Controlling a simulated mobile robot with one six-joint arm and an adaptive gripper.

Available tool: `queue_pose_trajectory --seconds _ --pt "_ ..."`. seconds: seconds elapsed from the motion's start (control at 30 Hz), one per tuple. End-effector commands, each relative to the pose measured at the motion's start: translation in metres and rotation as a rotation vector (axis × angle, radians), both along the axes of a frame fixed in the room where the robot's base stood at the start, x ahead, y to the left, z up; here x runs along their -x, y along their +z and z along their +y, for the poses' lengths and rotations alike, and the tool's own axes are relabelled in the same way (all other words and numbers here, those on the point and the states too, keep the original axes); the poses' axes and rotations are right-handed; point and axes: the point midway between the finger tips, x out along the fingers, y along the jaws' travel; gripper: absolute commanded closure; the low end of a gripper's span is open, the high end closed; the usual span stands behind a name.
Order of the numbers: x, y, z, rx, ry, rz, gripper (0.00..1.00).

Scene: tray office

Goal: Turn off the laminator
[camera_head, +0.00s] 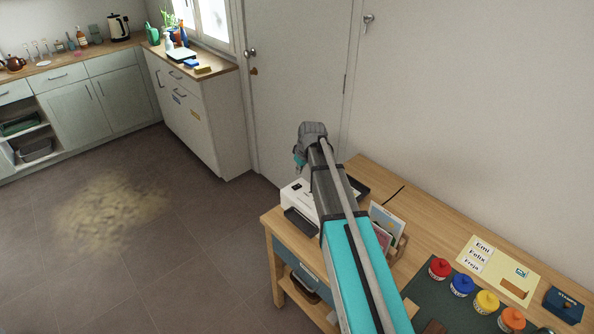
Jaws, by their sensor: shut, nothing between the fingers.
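A white machine with a dark front part, which looks like the laminator (295,192), sits at the left end of the wooden desk. My arm crosses in front of it and hides its right side. Its switch and any indicator light are too small or hidden to make out. My arm reaches up from the bottom of the picture, and its far end shows as a grey joint above and behind the machine. My gripper is not visible; the arm hides whatever lies behind that joint.
On the desk (440,222) are a dark tray (359,188), a picture holder (388,226), several colored lidded pots and a name sheet (499,270). A door (292,90) and wall stand behind. Kitchen cabinets (190,115) stand left. The floor between has a yellowish patch (110,210).

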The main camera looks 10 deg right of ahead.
Motion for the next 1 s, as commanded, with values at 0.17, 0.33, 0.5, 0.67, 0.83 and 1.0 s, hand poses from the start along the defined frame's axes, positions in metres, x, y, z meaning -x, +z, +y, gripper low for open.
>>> queue_pose_trajectory --seconds 0.17,0.33,0.5,0.67,0.83,1.0 --pt "0.003 0.019 -0.005 0.0 0.0 0.0 1.0" --pt "0.005 0.033 -0.009 0.0 -0.001 0.0 1.0" --pt "0.008 0.047 -0.014 0.0 -0.001 0.0 1.0" --pt "0.01 0.059 -0.018 0.0 -0.001 0.0 1.0" --pt "0.012 0.069 -0.021 0.0 0.001 0.0 1.0" --pt "0.013 0.073 -0.022 0.0 0.001 0.0 1.0"
